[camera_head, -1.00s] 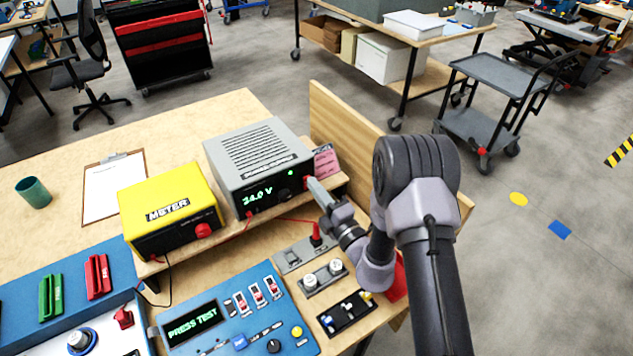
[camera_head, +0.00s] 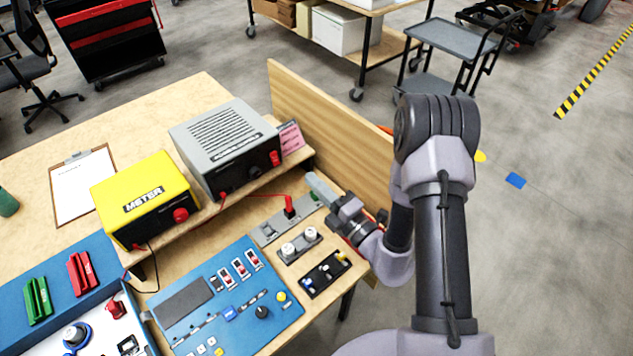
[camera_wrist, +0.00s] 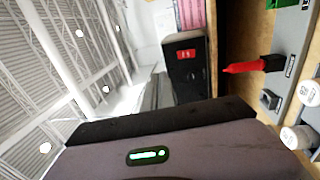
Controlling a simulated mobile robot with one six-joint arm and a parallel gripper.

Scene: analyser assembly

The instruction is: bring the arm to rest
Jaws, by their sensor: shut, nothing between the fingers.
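My gripper (camera_head: 314,180) is shut and empty in the head view. It hangs above the bench's right part, right of the grey power supply (camera_head: 222,145) and apart from its red switch (camera_head: 275,158). My arm reaches in from the lower right, bent at the elbow. The power supply's display is dark. The blue test panel (camera_head: 225,300) has a dark screen too. In the wrist view my gripper's housing with a lit green light fills the bottom, and the power supply's red switch (camera_wrist: 187,53) shows beyond it.
A red plug (camera_head: 289,205) with a red lead stands close left of my gripper. A wooden side board (camera_head: 330,130) rises behind it. The yellow meter (camera_head: 145,200) sits on the shelf. Open floor lies to the right.

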